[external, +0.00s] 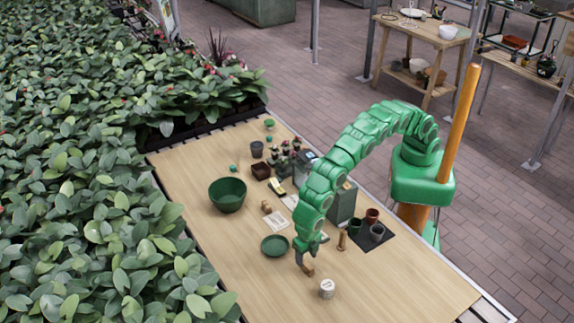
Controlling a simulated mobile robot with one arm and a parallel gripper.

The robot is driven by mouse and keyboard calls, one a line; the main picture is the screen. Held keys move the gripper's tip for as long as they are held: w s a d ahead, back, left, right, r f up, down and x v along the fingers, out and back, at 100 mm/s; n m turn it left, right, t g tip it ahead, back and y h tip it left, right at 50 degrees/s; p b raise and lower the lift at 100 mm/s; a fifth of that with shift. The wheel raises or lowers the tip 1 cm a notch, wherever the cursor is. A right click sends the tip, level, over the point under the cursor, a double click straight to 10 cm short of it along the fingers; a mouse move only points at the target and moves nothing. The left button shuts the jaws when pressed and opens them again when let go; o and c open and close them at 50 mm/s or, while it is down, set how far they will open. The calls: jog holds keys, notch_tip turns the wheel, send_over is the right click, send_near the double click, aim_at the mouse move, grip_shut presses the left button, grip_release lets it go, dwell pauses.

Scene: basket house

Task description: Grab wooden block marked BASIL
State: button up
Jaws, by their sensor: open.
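A small wooden block (308,270) lies on the wooden table directly at the fingertips of my gripper (306,259). Any lettering on it is too small to read. My gripper points down and is open, with its fingers close to this block. I cannot tell whether the block sits between the fingers or touches them. Another small wooden piece (266,207) stands further back, right of the green bowl; its marking cannot be read either.
A white round container (327,289) stands just in front of the block. A green dish (275,245) lies to the left, and an upright wooden object (342,240) stands to the right. Small pots (377,232) sit on a dark mat. The table's front is clear.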

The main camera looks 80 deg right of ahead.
aim_at(308, 265)
jog(key=shift+s+f, duration=0.2)
jog(key=shift+f, duration=1.2)
jog(key=shift+s+f, duration=0.15)
jog(key=shift+f, duration=1.25)
grip_shut()
